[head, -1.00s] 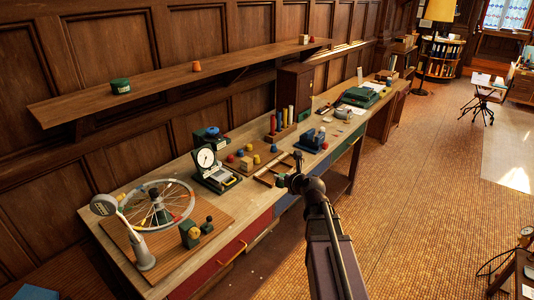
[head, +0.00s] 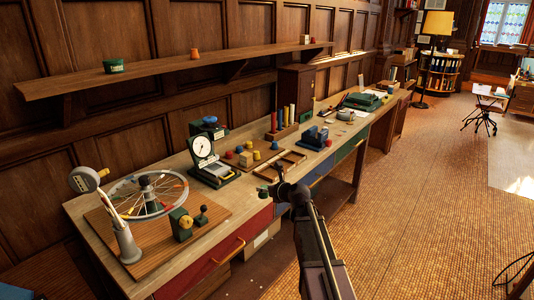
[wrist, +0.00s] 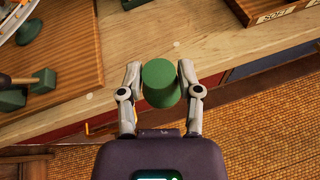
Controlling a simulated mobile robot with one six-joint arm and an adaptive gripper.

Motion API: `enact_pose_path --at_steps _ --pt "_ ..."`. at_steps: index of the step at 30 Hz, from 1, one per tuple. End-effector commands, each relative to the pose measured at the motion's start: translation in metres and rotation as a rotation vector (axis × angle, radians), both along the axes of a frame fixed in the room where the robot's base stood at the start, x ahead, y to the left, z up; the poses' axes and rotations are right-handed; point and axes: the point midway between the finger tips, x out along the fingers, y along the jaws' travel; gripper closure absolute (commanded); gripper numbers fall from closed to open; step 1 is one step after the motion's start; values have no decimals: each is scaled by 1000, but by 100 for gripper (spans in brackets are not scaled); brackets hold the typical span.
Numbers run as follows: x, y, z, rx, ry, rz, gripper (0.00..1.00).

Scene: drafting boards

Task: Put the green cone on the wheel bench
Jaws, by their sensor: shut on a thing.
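My gripper (wrist: 160,85) is shut on the green cone (wrist: 159,82), which looks like a green tapered piece with a round flat end in the wrist view. In the head view my gripper (head: 268,191) is at the bench's front edge, right of the wheel bench, and the green cone (head: 262,192) shows small at its tip. The wheel bench looks like a brown wooden board (head: 207,226) at the near left end of the long bench. It bears a spoked wheel (head: 148,196), a round-headed gauge stand (head: 125,240) and dark green blocks (head: 181,224).
A dial gauge (head: 203,150) stands behind my gripper. A wooden frame tray (head: 284,165) lies to its right. Pale bare benchtop (head: 245,205) lies between board and tray. A wall shelf (head: 160,70) holds a green tub (head: 113,66) and an orange cone (head: 194,54).

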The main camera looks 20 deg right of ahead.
Motion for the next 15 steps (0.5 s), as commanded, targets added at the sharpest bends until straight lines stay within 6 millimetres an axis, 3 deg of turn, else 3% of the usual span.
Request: enact_pose_path --at_steps 3,15 --pt "6 3 -13 1 -2 13 100" --pt "8 4 -14 0 -3 21 100"
